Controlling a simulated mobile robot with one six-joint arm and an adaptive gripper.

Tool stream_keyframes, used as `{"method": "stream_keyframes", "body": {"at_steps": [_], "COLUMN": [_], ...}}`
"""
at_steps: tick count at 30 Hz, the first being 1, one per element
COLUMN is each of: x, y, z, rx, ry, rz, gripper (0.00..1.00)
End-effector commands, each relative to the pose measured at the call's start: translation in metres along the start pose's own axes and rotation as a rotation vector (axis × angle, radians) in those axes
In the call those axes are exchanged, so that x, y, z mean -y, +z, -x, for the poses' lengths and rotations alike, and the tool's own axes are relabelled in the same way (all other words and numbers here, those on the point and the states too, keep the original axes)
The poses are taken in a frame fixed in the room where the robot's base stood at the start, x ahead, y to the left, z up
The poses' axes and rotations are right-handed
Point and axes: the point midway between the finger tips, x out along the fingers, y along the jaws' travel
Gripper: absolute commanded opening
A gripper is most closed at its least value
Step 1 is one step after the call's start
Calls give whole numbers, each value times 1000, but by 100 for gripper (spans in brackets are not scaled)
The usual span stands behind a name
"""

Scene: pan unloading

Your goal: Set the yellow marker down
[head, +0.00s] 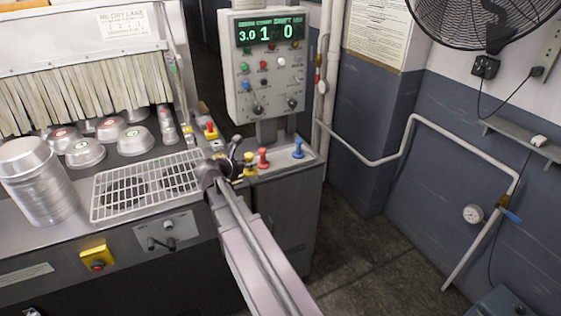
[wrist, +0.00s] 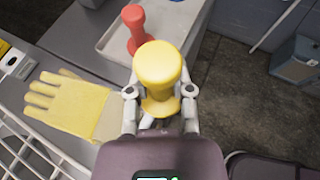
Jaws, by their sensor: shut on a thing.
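The yellow marker (wrist: 160,68) is a knobbed peg with a round top and a flared base. My gripper (wrist: 160,95) is shut on it, one finger at each side. In the head view my gripper (head: 236,162) holds the yellow marker (head: 250,160) at the left end of a grey tray (head: 281,161), beside the red marker. I cannot tell whether its base touches anything. The red marker (head: 263,158) stands on the tray and shows just beyond in the wrist view (wrist: 134,28). The blue marker (head: 298,149) stands farther right on the tray.
A yellow glove (wrist: 62,100) lies left of my gripper. A wire rack (head: 148,186), stacked pans (head: 40,180) and several upturned pans are on the counter to the left. A control box (head: 265,65) rises behind the tray. Bare tray shows between red and blue markers.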

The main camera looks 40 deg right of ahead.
Motion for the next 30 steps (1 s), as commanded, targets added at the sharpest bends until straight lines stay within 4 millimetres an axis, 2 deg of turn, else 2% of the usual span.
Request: {"method": "stream_keyframes", "body": {"at_steps": [13,17,23,30], "x": [8,9,13,19], "y": [5,7,16,28], "z": [-12,-21,-49,-89], "rx": [1,1,1,0], "ry": [-17,-18,-19,-20], "rz": [-6,-7,-7,-7], "gripper": [0,0,0,0]}}
